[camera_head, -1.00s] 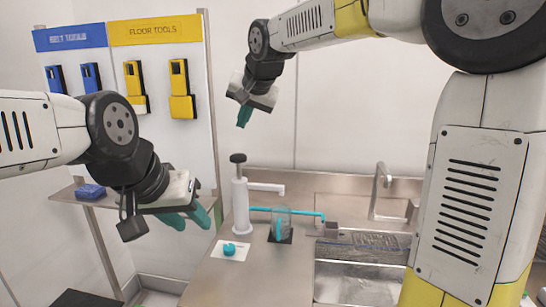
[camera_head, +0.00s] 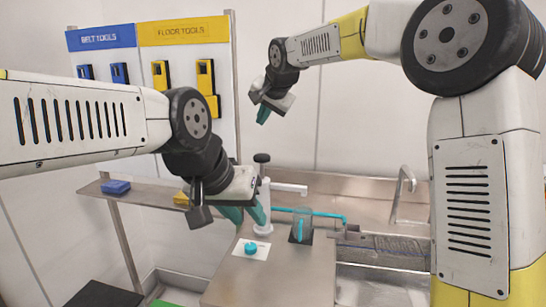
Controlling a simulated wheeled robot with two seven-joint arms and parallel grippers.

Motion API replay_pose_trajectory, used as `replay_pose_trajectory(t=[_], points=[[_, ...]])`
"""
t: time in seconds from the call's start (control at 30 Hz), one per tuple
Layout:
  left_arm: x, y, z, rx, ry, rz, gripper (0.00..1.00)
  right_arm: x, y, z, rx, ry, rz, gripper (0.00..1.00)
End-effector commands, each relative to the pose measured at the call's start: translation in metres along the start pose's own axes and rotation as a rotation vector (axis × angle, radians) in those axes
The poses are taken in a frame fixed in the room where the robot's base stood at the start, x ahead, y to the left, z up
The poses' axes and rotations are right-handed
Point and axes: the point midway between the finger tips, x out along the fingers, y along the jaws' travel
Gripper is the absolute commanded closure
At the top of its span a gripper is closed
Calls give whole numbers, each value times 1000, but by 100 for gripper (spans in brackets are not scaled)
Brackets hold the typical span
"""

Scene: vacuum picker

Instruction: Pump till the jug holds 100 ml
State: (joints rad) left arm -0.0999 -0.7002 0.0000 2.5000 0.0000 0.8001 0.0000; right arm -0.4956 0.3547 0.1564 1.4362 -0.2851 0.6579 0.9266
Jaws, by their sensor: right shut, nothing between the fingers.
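A white pump (camera_head: 266,188) with a black knob (camera_head: 262,158) on top stands upright on the steel counter, its white spout (camera_head: 290,187) pointing right. My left gripper overlaps its lower left side in the picture; I cannot tell whether they touch. A clear jug (camera_head: 307,217) with a teal handle stands on a dark pad below the spout's end; its fill level is too small to read. My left gripper (camera_head: 246,218) is open, teal fingers apart, with nothing visible between them. My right gripper (camera_head: 263,116) is shut and empty, raised above and behind the pump.
A teal piece (camera_head: 251,247) lies on a white card in front of the pump. A shelf (camera_head: 150,194) with a blue block (camera_head: 116,187) is at left.

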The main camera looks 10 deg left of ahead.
Motion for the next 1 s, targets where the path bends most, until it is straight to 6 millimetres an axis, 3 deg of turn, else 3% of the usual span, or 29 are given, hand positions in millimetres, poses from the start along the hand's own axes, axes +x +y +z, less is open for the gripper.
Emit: replay_pose_trajectory(t=[0.5,1.0], points=[[0,0,0,0,0,0,64,47,35,35,1,-2,3,100],[0,0,0,0,0,0,64,55,41,40,0,0,0,100]])
